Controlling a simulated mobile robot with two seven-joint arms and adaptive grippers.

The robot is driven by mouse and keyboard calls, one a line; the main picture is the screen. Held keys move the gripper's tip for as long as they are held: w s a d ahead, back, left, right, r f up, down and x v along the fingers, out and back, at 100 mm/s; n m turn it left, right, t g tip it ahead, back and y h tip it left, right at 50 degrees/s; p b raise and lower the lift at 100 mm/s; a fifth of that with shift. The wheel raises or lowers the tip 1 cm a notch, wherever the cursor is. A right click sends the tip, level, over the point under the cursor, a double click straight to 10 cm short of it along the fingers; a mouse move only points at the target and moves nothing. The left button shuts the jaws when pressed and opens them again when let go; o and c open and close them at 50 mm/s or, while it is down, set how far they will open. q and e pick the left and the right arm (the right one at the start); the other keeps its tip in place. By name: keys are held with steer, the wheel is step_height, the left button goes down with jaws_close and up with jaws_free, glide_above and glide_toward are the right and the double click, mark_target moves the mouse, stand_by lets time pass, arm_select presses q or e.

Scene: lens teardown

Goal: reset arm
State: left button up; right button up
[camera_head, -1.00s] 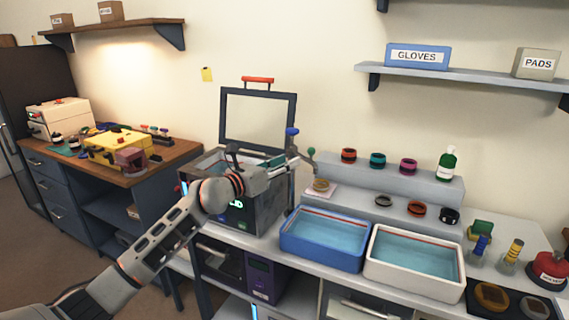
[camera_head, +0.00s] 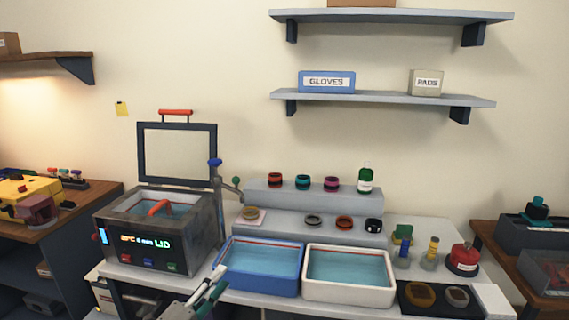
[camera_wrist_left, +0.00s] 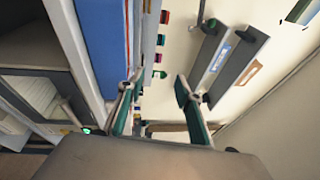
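My left gripper (camera_head: 217,283) is low in the head view, in front of the blue tub (camera_head: 262,285). In the left wrist view its two fingers (camera_wrist_left: 158,103) stand apart with nothing between them, so it is open and empty. My right gripper is in neither view. The ultrasonic-type machine (camera_head: 165,240) at the left has its lid (camera_head: 178,127) raised, and an orange handle (camera_head: 158,207) shows inside its basin.
A white tub (camera_head: 348,290) stands right of the blue one. Behind them a stepped grey rack (camera_head: 300,203) carries several coloured rings and a green bottle (camera_head: 365,181). A red container (camera_head: 463,259) and a dark tray (camera_head: 425,308) are at the right.

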arm_select(q)
steer(key=s+a+f+n+g+y, duration=0.3)
steer(key=s+f+n+g+y, duration=0.2)
steer(key=s+f+n, duration=1.4)
steer(key=s+f+g, duration=0.1)
steer(key=s+f, duration=0.5)
steer(key=s, duration=0.3)
steer(key=shift+s+f+n+y, duration=0.2)
steer(key=shift+s+n+y, duration=0.1)
steer(key=shift+s+n, duration=0.1)
steer(key=shift+w, duration=0.2)
